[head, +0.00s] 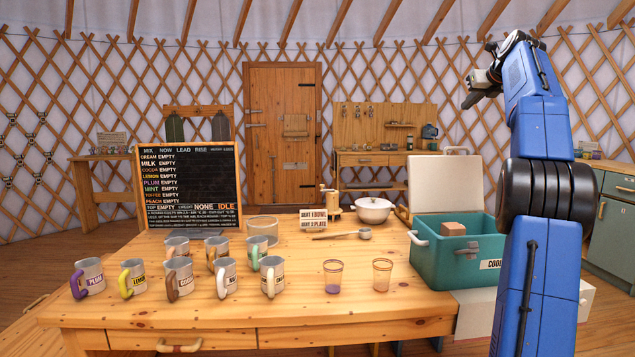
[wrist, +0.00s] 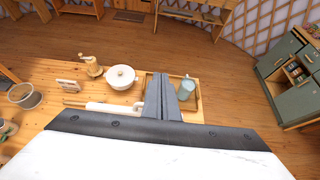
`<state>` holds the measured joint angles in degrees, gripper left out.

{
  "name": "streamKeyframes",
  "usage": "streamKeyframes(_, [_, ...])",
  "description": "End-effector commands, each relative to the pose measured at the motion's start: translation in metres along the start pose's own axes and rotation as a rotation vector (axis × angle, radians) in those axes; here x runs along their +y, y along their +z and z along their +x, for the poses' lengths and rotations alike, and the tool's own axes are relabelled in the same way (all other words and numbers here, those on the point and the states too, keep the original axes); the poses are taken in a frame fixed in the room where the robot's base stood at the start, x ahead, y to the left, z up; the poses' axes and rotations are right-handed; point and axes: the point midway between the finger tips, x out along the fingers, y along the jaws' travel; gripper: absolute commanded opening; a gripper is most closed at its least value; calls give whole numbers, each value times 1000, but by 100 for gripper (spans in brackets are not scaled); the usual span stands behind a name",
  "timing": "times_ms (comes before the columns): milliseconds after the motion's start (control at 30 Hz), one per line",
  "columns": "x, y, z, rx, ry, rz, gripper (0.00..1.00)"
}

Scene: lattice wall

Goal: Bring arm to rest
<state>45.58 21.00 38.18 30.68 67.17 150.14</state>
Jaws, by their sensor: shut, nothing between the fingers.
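My blue arm stands raised at the right of the head view. My gripper (head: 468,102) is up in the air, well above the table and the open teal cooler (head: 425,268), pointing left. In the wrist view my gripper (wrist: 161,80) shows its two fingers pressed together with nothing between them. It touches nothing in either view.
The wooden table (head: 330,275) holds several labelled mugs (head: 179,277), two glasses (head: 382,274), a ladle (head: 345,235), a white pot (head: 373,210) and a chalkboard (head: 189,185). A green cabinet (head: 616,232) stands at the right. The air around the gripper is clear.

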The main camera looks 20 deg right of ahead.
Motion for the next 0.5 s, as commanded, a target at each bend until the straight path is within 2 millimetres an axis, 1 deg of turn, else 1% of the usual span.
streamKeyframes(67, [2,0,0,1,1,-5,0])
streamKeyframes(167, [14,-3,-2,10,8,-46,0])
streamKeyframes(267, [41,-12,-5,32,24,-146,0])
streamKeyframes(367, [79,-27,-10,63,49,-297,0])
streamKeyframes(400, [95,-35,-13,77,61,-363,0])
streamKeyframes(467, [118,-48,-18,94,82,-463,0])
streamKeyframes(500, [133,-58,-21,106,95,-529,0])
